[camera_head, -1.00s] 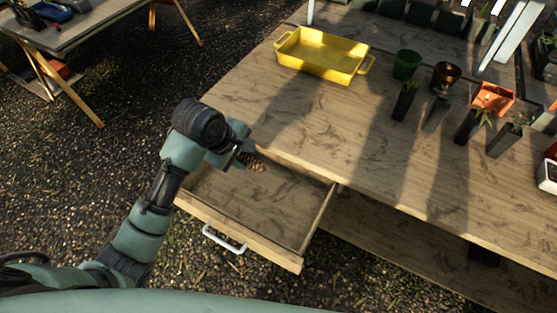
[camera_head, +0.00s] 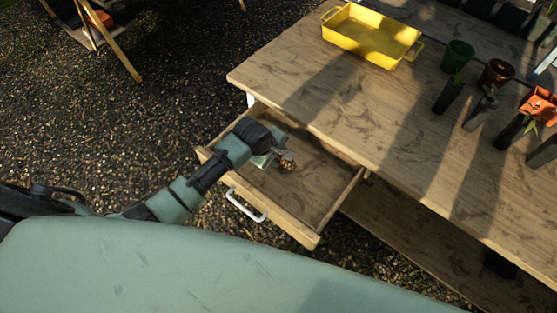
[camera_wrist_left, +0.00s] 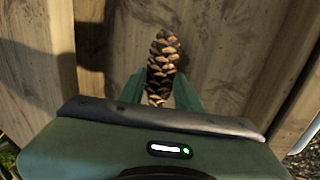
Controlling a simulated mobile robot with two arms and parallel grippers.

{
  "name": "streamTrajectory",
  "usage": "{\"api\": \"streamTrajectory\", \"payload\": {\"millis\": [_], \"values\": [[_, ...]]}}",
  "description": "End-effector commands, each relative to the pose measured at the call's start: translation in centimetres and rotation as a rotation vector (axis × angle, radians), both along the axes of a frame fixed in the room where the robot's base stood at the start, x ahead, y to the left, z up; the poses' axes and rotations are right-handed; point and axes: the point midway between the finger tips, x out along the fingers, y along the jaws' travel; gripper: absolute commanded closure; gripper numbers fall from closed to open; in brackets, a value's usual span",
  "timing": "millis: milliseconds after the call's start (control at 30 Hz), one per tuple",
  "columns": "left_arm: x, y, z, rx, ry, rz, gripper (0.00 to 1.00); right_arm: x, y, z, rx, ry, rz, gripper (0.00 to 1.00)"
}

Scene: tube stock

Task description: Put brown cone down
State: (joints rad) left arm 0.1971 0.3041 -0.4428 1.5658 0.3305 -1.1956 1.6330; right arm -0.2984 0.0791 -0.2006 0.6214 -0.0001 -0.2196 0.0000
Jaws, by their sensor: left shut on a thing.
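The brown cone (camera_wrist_left: 163,62) is a scaly pine cone, held between the two fingers of my left gripper (camera_wrist_left: 160,90) in the left wrist view. In the head view my left gripper (camera_head: 283,161) is over the open wooden drawer (camera_head: 310,197), with the cone (camera_head: 288,166) small at its tip. The gripper is shut on the cone. Drawer boards fill the background of the wrist view. I cannot tell whether the cone touches the drawer's bottom. My right gripper is not in view.
The drawer, with a white handle (camera_head: 246,205), sticks out from the wooden table (camera_head: 330,110). A yellow tray (camera_head: 372,38), a green pot (camera_head: 457,56), a brown pot (camera_head: 496,74) and several dark planters stand on top. The drawer looks otherwise empty.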

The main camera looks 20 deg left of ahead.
Motion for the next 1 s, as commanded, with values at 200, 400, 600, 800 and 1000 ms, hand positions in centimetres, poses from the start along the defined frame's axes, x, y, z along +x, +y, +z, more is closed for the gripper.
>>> {"api": "streamTrajectory", "payload": {"millis": [200,400,600,800,1000], "values": [[0.0,0.0,-2.9,0.001,0.002,0.000,1.00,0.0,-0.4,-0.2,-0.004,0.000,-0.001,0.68],[0.0,0.0,-3.1,0.000,0.001,0.000,1.00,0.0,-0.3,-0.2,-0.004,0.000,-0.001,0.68],[0.0,0.0,-3.4,0.000,0.001,0.000,1.00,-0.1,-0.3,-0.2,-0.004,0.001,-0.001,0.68],[0.0,0.0,-3.4,0.001,0.001,-0.001,0.58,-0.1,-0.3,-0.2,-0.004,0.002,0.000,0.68],[0.0,0.0,-3.1,0.001,0.001,-0.001,0.58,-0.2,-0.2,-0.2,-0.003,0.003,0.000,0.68]]}}
